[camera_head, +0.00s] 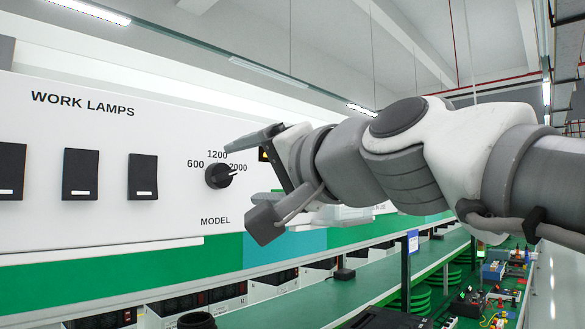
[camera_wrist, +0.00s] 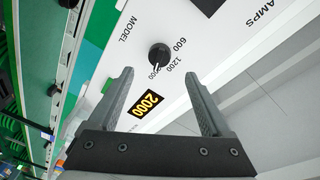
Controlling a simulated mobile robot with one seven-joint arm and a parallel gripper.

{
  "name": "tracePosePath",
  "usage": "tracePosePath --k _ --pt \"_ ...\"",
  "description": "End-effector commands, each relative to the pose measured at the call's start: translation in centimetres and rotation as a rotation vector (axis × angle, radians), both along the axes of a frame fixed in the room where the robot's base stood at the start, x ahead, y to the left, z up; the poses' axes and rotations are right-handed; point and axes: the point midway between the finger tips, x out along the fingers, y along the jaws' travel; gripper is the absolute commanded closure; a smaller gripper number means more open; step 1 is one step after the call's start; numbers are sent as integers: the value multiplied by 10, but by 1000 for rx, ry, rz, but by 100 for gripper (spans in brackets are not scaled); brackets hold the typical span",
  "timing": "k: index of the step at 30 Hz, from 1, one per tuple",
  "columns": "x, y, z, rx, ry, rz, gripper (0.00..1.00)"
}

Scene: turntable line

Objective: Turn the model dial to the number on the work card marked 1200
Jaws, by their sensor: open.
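The model dial (camera_head: 218,175) is a round black knob on the white panel, with marks 600, 1200 and 2000 around it. Its white pointer is toward 2000. The dial also shows in the wrist view (camera_wrist: 160,55), just beyond and between my fingertips. My gripper (camera_head: 243,183) is open and empty in front of the panel, its fingers apart from the dial; it shows in the wrist view too (camera_wrist: 158,76). No card marked 1200 shows.
Several black rocker switches (camera_head: 81,174) are on the panel under WORK LAMPS, left of the dial. A green bench (camera_head: 345,290) runs below. Small devices and parts (camera_head: 490,300) lie at the lower right.

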Motion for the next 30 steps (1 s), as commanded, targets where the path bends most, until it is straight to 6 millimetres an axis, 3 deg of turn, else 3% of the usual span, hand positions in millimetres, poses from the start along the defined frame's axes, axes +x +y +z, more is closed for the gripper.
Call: tracePosePath --k 6,12,26,27,30 --pt "33 30 1 -2 3 4 17" --pt "55 47 1 0 2 1 17" --pt "64 55 0 -1 -1 0 17" --pt "64 55 0 -1 -1 0 19" --pt "64 55 0 -1 -1 0 37"
